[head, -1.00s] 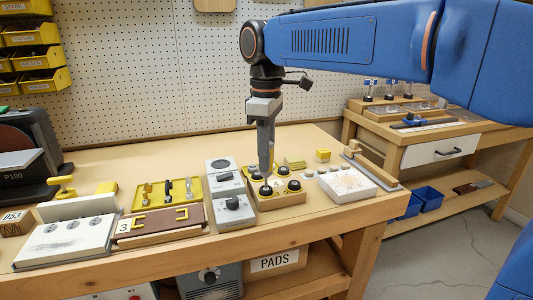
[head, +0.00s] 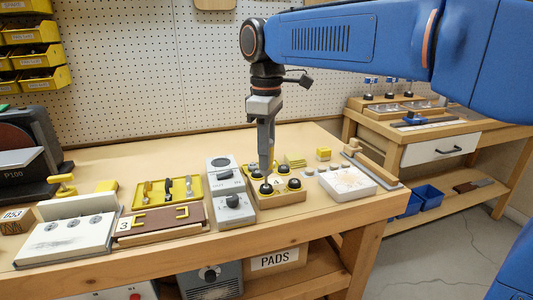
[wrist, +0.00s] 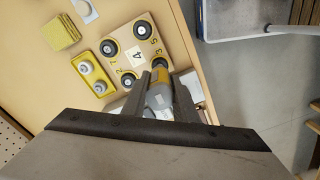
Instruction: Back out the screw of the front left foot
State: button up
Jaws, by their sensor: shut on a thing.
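A tan block (head: 290,199) with several black round feet stands on the bench in the head view. Its numbered yellow-ringed feet and a "4" label show on the block in the wrist view (wrist: 137,56). My gripper (head: 266,176) points straight down over the front left foot (head: 266,188). In the wrist view my gripper (wrist: 166,80) is shut on a grey and yellow tool (wrist: 160,97), whose near end reaches toward a black foot (wrist: 160,63). The tool's tip and the screw head are hidden, so I cannot tell whether they touch.
A grey control box with a knob (head: 233,203) stands close to the left of the block. A white tray (head: 347,183) stands to the right. A brown case (head: 160,222) is further left. The bench's front edge is near.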

jog(key=shift+f, duration=0.25)
dwell(0.5)
jog(key=shift+r, duration=0.6)
dwell(1.9)
jog(key=shift+r, duration=2.85)
